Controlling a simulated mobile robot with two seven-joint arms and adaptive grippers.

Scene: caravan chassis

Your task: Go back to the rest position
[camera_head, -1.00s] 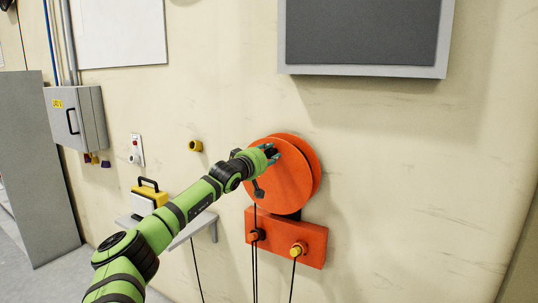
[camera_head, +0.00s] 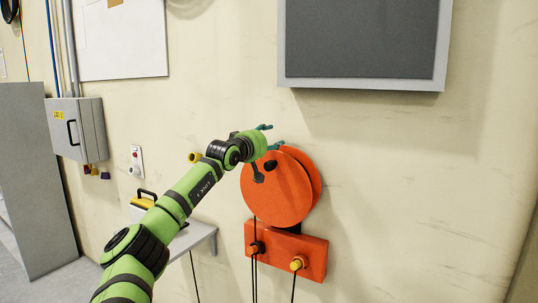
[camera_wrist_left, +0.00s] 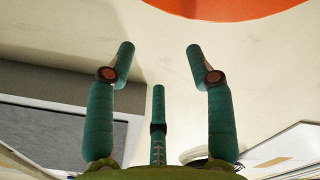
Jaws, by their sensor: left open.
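My left gripper (camera_head: 270,136) is at the upper left edge of the orange reel (camera_head: 284,200) on the wall. Its teal fingers are spread and hold nothing. In the left wrist view the open fingers (camera_wrist_left: 160,62) have bare wall between them. The orange reel's edge (camera_wrist_left: 235,8) shows at the top of that view, apart from the fingers. A dark knob (camera_head: 270,166) sits on the reel's face. My right gripper is not in view.
An orange box (camera_head: 318,258) with a yellow knob sits below the reel, with black cables hanging. A grey-framed panel (camera_head: 362,86) is above right. A shelf (camera_head: 204,233) holds a yellow-black case (camera_head: 141,203). A grey switch box (camera_head: 90,120) is at left. The wall at right is clear.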

